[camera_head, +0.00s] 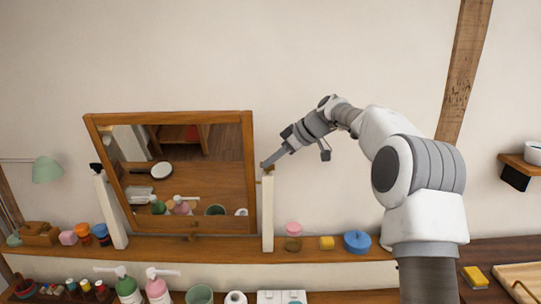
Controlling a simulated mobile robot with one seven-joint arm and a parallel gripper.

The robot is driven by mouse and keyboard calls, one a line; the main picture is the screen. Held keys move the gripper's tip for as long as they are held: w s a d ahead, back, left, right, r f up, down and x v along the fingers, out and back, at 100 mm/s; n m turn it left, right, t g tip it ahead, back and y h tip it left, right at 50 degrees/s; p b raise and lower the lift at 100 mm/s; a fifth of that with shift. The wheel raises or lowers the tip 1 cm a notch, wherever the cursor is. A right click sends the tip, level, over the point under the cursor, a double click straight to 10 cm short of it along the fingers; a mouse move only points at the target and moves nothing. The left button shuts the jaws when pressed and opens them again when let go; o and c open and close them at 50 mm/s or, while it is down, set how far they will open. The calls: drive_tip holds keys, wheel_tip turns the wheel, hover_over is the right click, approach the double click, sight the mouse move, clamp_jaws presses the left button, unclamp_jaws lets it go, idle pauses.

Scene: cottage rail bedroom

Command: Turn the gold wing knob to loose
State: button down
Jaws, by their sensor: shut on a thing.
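A wood-framed mirror (180,117) hangs between two white posts. The gold wing knob (270,169) is at the top of the right post (267,215), mostly hidden by my gripper. A black knob (96,168) is at the top of the left post (109,212). My gripper (265,166) reaches in from the upper right and is shut on the gold wing knob. The knob's turn angle is too small and covered to tell.
The posts stand on a wooden shelf (335,247). A pink-lidded jar (293,229), a yellow item (326,243) and a blue round tin (357,242) sit right of the right post. Pump bottles (128,288) stand in front. The wall above is clear.

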drive_tip(key=n+g+p, duration=0.1)
drive_tip(key=p, duration=0.1)
drive_tip(key=n+g+p, duration=0.1)
drive_tip(key=n+p, duration=0.1)
drive_tip(key=p, duration=0.1)
drive_tip(key=shift+w+r+y+p, duration=0.2)
drive_tip(key=shift+r+y+p, duration=0.15)
drive_tip(key=shift+y, duration=0.05)
drive_tip(key=n+g+p, duration=0.1)
drive_tip(key=p, duration=0.1)
drive_tip(key=shift+f+p, duration=0.1)
drive_tip(key=shift+p, duration=0.25)
drive_tip(key=shift+f+n+g+p, duration=0.2)
drive_tip(key=shift+n+g+p, duration=0.25)
drive_tip(key=shift+p, duration=0.3)
drive_tip(key=c, duration=1)
unclamp_jaws()
drive_tip(key=shift+d, duration=0.1)
